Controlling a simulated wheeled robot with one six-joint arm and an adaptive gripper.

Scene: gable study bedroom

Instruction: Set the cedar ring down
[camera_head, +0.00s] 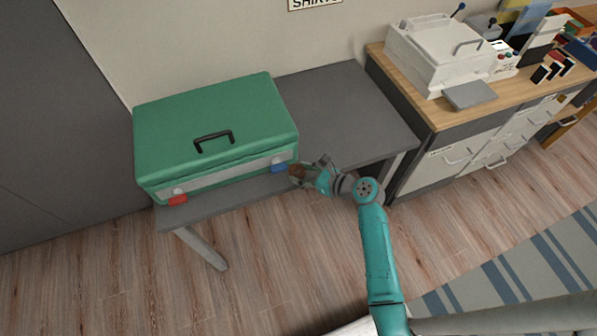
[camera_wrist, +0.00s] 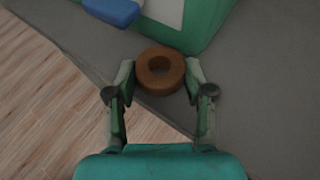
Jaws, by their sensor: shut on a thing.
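The cedar ring (camera_wrist: 149,83) is a small brown wooden ring with a round hole, seen between my fingertips in the wrist view. It also shows in the head view (camera_head: 296,171) at the front right corner of the green case. My gripper (camera_wrist: 160,80) is shut on the ring, with one finger on each side of it. In the head view my gripper (camera_head: 306,171) is at the front edge of the grey table (camera_head: 345,112). The ring appears over the table near its front edge; whether it touches the top, I cannot tell.
A green case (camera_head: 215,120) with a black handle, a blue latch (camera_head: 280,161) and a red latch (camera_head: 178,200) stands on the table's left, close to the ring. The table's right part is clear. A wooden-topped cabinet (camera_head: 440,118) bearing a white machine (camera_head: 435,50) stands at right.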

